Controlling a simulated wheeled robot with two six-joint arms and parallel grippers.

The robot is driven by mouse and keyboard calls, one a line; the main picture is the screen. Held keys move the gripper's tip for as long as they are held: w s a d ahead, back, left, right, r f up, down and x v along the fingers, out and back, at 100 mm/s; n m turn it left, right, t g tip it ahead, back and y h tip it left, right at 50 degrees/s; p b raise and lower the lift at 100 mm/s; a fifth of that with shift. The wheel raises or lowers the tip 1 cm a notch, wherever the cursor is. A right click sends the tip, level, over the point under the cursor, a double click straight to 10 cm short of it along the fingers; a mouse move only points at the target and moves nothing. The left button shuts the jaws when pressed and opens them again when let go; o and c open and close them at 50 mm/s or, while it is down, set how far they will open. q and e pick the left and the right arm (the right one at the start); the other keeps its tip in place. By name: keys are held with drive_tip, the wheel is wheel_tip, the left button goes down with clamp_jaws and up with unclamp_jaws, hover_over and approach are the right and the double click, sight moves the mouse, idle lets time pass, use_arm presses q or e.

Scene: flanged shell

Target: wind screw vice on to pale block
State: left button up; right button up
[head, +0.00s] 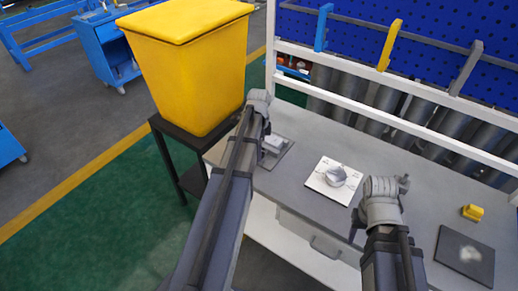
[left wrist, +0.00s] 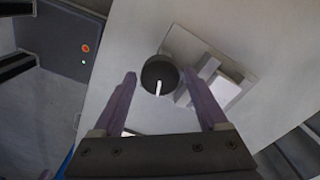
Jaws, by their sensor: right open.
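The screw vice (head: 283,157) is a grey plate with jaws on the bench at the left, partly hidden by my left arm. The pale block (head: 272,144) is on it. In the left wrist view the pale block (left wrist: 228,91) lies beside a grey jaw (left wrist: 197,80), and a round dark knob (left wrist: 153,73) with a light bar is at the vice's side. My left gripper (left wrist: 160,76) is open, its fingers on either side of the knob in the picture; contact cannot be told. My right gripper (head: 403,184) is open and empty over the bench, away from the vice.
A white plate (head: 320,188) with a round grey piece (head: 336,175) lies mid-bench. A yellow block (head: 472,212) and a dark mat (head: 451,268) are at the right. A yellow bin (head: 190,70) stands left of the bench. A white rail (head: 420,142) runs behind.

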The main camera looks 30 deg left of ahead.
use_arm(q)
drive_tip(key=shift+o, duration=0.7)
drive_tip(key=shift+r, duration=0.1)
wheel_tip(320, 180, up, 8)
drive_tip(key=p, duration=0.8)
drive_tip(key=shift+f, duration=0.2)
drive_tip(key=shift+d, duration=0.1)
drive_tip(key=s+d+f+n+b, duration=0.1)
drive_tip(key=s+d, duration=0.4)
drive_tip(key=d, duration=0.5)
drive_tip(key=s+d+n+b, duration=0.1)
drive_tip(key=s+d+n, duration=0.3)
drive_tip(key=d, duration=0.6)
drive_tip(key=s+d+f+n+y+b, duration=0.1)
drive_tip(key=s+d+n, duration=0.2)
drive_tip(key=s+d, duration=0.4)
drive_tip(key=d, duration=0.3)
drive_tip(key=shift+s+d+f, duration=0.15)
drive_tip(key=shift+f, duration=0.15)
